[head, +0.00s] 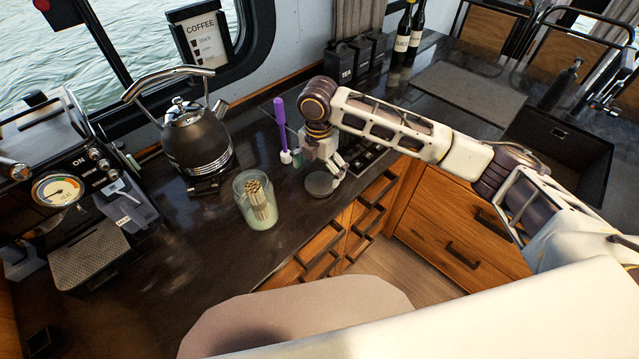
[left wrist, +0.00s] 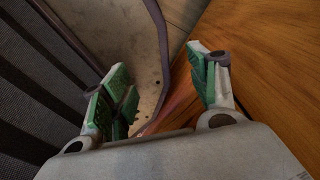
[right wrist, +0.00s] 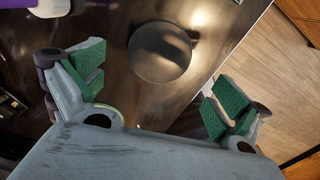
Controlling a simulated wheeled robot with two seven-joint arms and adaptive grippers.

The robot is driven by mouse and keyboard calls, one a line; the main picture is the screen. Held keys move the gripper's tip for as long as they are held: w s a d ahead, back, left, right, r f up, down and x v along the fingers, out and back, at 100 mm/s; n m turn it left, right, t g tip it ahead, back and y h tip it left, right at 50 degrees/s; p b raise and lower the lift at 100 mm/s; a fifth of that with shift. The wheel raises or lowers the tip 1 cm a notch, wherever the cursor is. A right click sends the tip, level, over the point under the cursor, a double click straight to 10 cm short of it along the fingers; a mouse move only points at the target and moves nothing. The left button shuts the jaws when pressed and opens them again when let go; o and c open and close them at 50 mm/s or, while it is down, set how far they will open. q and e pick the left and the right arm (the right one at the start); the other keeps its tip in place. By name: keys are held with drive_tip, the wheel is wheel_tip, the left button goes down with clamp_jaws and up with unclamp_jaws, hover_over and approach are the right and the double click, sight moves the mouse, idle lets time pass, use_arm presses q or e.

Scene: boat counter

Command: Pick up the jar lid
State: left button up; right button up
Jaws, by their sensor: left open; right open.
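The jar lid, a dark round disc (head: 320,184), lies flat on the dark counter near its front edge. In the right wrist view the lid (right wrist: 160,52) is ahead of the fingertips, roughly centred between them. My right gripper (head: 333,165) is open and empty, above and beside the lid; its green-padded fingers (right wrist: 162,85) stand wide apart. I cannot tell its exact height above the lid. My left gripper (left wrist: 165,85) is open and empty, near wooden and dark ribbed surfaces; it is not in the head view.
An open glass jar (head: 261,213) holding thin sticks stands left of the lid. A purple-handled tool (head: 281,125) is behind the gripper. A black kettle (head: 195,140) and a coffee machine (head: 85,200) stand further left. Wooden drawers (head: 375,205) are below the counter edge.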

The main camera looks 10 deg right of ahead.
sight(318, 184)
drive_tip(key=shift+f, duration=0.15)
drive_tip(key=shift+a+f+p, duration=0.1)
drive_tip(key=shift+f+p, duration=0.35)
drive_tip(key=shift+f, duration=2.15)
drive_tip(key=c, duration=0.9)
drive_tip(key=shift+c, duration=0.2)
wheel_tip(318, 184, up, 10)
drive_tip(key=shift+b, duration=0.45)
drive_tip(key=shift+r, duration=0.1)
